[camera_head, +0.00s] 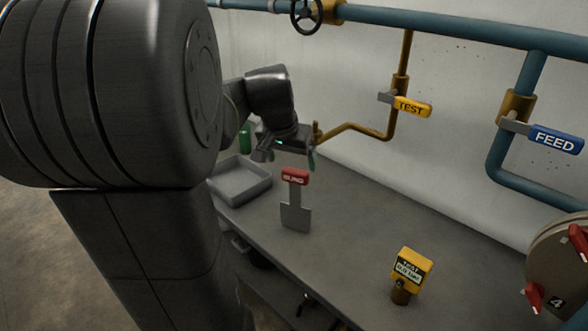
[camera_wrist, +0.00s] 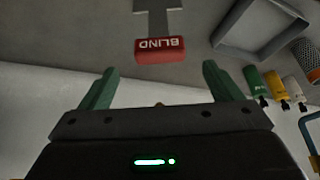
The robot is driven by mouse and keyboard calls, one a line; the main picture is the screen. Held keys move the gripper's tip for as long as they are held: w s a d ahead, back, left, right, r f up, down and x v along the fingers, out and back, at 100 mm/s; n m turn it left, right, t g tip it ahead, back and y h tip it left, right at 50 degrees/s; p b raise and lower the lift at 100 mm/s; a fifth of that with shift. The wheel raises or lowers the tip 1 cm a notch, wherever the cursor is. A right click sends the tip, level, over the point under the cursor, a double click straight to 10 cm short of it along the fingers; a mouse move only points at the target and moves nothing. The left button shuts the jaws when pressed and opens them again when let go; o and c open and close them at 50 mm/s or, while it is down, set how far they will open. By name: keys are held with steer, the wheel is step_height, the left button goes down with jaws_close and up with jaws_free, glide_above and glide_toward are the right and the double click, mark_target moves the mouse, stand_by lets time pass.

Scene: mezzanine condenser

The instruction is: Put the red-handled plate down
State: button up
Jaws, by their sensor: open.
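The red-handled plate (camera_head: 296,215) is a grey plate with a narrower neck and a red block handle marked BLIND. It appears to lie on the grey bench (camera_head: 350,215), with the handle toward the wall. My gripper (camera_head: 287,160) is open and empty, just beyond the handle on its wall side. In the wrist view the red handle (camera_wrist: 160,50) shows just past the two green fingertips, centred between them, with a gap around it. Part of the plate is cut off at the top of that view.
A shallow grey tray (camera_head: 240,196) stands left of the plate. Green and yellow bottles (camera_wrist: 275,85) stand near the tray. A yellow TEST tag block (camera_head: 411,265) stands at the bench's right. Pipes with yellow TEST (camera_head: 412,106) and blue FEED (camera_head: 555,139) handles line the wall.

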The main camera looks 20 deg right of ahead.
mark_target(296, 169)
steer(key=shift+v, duration=1.7)
steer(key=shift+f, duration=0.1)
steer(key=b+x, duration=0.1)
steer(key=x, duration=1.1)
steer(key=shift+f, duration=0.35)
step_height(296, 169, up, 4)
steer(key=shift+r+p, duration=0.15)
steer(key=shift+p, duration=0.2)
